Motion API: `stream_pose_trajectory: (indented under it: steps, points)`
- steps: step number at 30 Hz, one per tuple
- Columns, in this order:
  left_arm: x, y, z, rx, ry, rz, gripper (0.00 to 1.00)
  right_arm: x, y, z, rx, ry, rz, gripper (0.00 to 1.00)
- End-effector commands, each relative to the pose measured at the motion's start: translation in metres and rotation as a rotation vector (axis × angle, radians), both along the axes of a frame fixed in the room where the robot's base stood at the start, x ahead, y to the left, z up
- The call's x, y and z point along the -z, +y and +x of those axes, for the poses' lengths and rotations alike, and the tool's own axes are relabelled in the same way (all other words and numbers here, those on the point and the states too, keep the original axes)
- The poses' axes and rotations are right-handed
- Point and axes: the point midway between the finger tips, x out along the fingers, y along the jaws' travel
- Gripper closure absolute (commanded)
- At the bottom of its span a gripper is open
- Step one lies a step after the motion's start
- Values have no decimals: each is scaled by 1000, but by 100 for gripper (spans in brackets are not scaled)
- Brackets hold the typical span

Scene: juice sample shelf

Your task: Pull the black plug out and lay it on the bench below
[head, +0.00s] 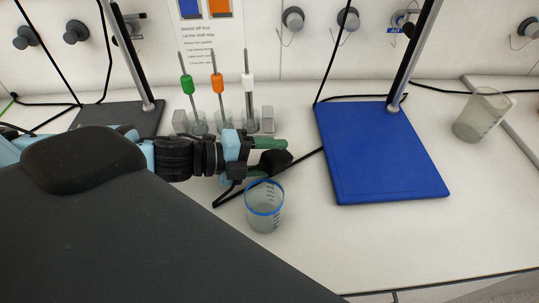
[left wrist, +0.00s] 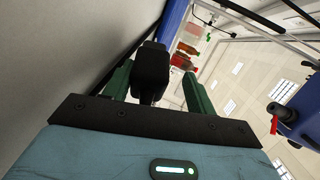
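My left gripper (head: 272,158) reaches in low over the white bench (head: 350,245), with green fingers. A black plug (head: 276,161) with a black cord is at its fingertips. In the left wrist view the black plug (left wrist: 152,72) is between the two fingers of the left gripper (left wrist: 158,88), nearer the left finger. A gap shows on its right side, so the gripper looks open around it. Whether the plug touches the bench is hidden. My right gripper is not in view.
A blue-rimmed beaker (head: 264,208) stands just below the gripper. Electrode holders (head: 217,85) stand behind. Round sockets (head: 292,19) line the wall. The front right bench is clear.

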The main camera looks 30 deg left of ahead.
Motion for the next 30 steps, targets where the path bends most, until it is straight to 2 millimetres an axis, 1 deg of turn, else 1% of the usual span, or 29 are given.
stream_pose_trajectory:
  steps: [10,16,27,30]
  points:
    - [0,0,0,0,0,0,40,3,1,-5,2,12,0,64]
    - [-2,4,-5,-2,0,-1,40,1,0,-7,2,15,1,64]
    - [-8,18,-20,-1,1,2,40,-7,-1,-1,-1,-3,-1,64]
    - [-11,21,-24,0,-1,-1,40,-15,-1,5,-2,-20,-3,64]
